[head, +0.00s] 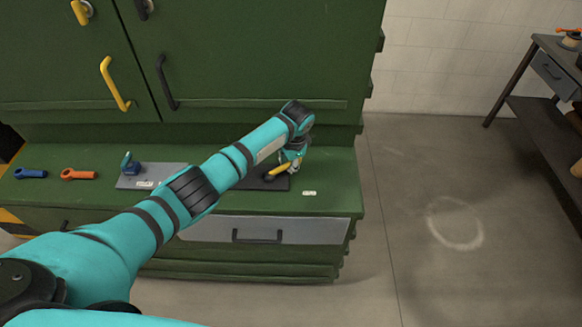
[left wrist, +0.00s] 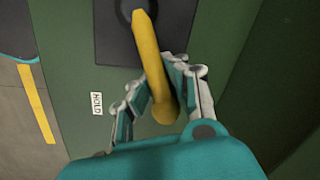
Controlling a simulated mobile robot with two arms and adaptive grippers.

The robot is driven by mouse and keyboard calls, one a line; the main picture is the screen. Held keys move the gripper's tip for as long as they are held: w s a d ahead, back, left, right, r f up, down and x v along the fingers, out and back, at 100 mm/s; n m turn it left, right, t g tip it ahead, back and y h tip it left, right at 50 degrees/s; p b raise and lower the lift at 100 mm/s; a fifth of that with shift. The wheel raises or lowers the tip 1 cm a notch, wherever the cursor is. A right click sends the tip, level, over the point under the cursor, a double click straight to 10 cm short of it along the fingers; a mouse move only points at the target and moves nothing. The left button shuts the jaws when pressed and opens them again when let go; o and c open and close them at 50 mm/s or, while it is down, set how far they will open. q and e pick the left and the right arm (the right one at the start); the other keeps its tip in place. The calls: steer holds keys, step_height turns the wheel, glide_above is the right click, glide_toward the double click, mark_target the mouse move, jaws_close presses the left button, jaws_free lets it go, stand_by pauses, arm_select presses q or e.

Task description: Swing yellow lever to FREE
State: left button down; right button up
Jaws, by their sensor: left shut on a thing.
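The yellow lever (head: 278,171) is mounted on a dark plate (head: 255,184) on the green bench top, at the right end of the bench. In the left wrist view the lever (left wrist: 147,48) runs from a dark round pivot at the top down between my fingers. My left gripper (left wrist: 163,94) is shut on its outer end, one finger on each side; it also shows in the head view (head: 294,160). A white label reading HOLD (left wrist: 97,103) is on the green surface left of the lever. No FREE label is readable. My right gripper is out of view.
A blue device (head: 130,162) stands on a grey plate to the left, with an orange tool (head: 78,174) and a blue tool (head: 31,173) beyond it. The green cabinet (head: 245,55) rises behind the bench top. Open floor (head: 420,270) lies to the right.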

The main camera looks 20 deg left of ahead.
arm_select(q)
steer(key=shift+w+a+r+n+y+b, duration=0.2)
steer(key=shift+w+a+n, duration=0.3)
steer(key=shift+n, duration=0.55)
steer(key=shift+w+a+r+n+y+b, duration=0.15)
steer(key=shift+w+a+n, duration=0.3)
steer(key=shift+n, duration=0.6)
steer(key=shift+w, duration=0.1)
steer(key=c, duration=1.2)
jaws_free()
steer(key=shift+s+d, duration=0.15)
steer(key=shift+s, duration=0.1)
steer(key=shift+c, duration=0.2)
steer(key=shift+f, duration=0.1)
steer(key=v, duration=1.2)
steer(key=shift+w, duration=0.25)
